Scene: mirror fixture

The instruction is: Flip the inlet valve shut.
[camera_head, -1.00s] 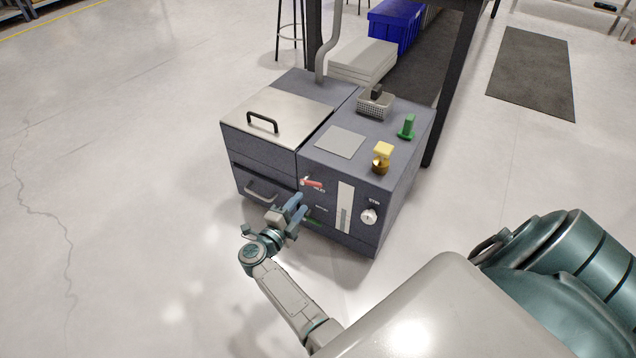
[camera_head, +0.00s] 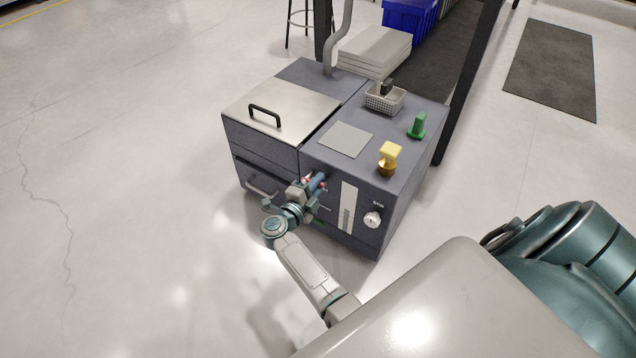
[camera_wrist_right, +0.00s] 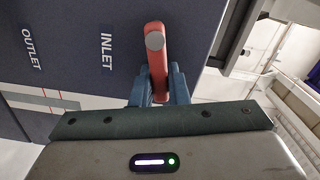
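The inlet valve is a red lever (camera_wrist_right: 157,65) with a round silver pivot cap, on the dark front panel beside the printed word INLET. The lever lies parallel to that word, sideways across the panel. My right gripper (camera_wrist_right: 161,88) has its two blue fingers close on either side of the lever's free end, seemingly gripping it. In the head view my right gripper (camera_head: 314,183) is at the upper left of the panel and covers most of the lever. The word OUTLET is beside it in the wrist view; no outlet lever shows there. My left gripper is not in view.
The grey machine (camera_head: 345,228) has a steel lid (camera_head: 280,105) with a black handle and a drawer handle (camera_head: 262,188) at left.

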